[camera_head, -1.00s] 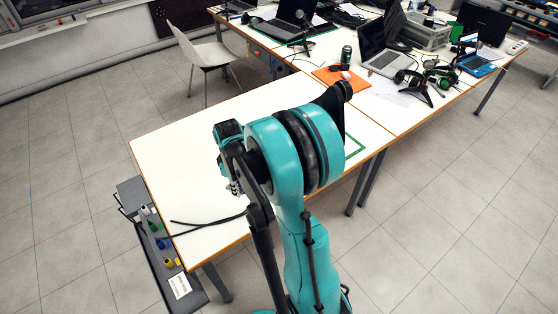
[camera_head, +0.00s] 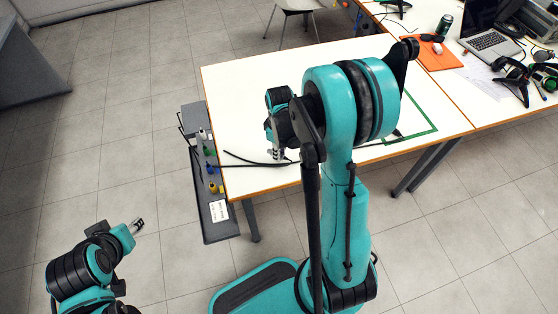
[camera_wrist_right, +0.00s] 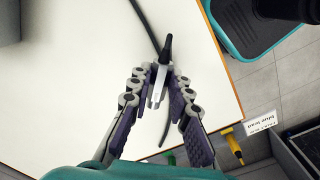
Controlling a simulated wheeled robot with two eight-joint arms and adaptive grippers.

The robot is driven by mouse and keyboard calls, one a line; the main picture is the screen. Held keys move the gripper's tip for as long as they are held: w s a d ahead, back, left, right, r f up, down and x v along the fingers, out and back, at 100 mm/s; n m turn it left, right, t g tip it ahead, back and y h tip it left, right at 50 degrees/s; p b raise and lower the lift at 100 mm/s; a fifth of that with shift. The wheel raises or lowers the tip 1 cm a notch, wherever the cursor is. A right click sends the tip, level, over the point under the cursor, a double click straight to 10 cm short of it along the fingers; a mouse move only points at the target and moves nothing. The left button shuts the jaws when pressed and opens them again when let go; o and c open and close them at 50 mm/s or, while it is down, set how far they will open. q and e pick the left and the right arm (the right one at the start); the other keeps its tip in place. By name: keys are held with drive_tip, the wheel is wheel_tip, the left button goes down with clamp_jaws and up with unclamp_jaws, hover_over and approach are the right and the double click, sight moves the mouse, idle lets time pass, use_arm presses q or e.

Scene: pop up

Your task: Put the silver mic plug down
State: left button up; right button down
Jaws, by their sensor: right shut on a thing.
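The silver mic plug (camera_wrist_right: 157,86) has a metal barrel and a black boot, with a dark cable attached. My right gripper (camera_wrist_right: 163,80) is shut on the plug in the right wrist view, with a finger on each side. In the head view, my right gripper (camera_head: 277,153) points down over the near left part of the white table (camera_head: 237,92). The plug is hard to make out there. Its black cable (camera_head: 250,162) extends left past the fingers. My left gripper (camera_head: 138,225) is low at left over the floor, away from the table; its finger opening is too small to tell.
A grey rack (camera_head: 219,226) with coloured plugs hangs at the table's left edge. A green outlined rectangle (camera_head: 433,125) marks the table's right part, partly hidden by my arm. A laptop (camera_head: 490,42), orange sheet (camera_head: 436,55) and headphones (camera_head: 512,70) lie farther right. The table's left top is clear.

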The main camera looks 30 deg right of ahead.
sight(279, 164)
wheel_tip(279, 164, down, 4)
drive_tip(key=shift+a+f+b, duration=0.1)
drive_tip(key=shift+f+b, duration=0.05)
drive_tip(key=shift+b, duration=0.95)
drive_tip(key=shift+f, duration=0.1)
drive_tip(key=c, duration=1.4)
unclamp_jaws()
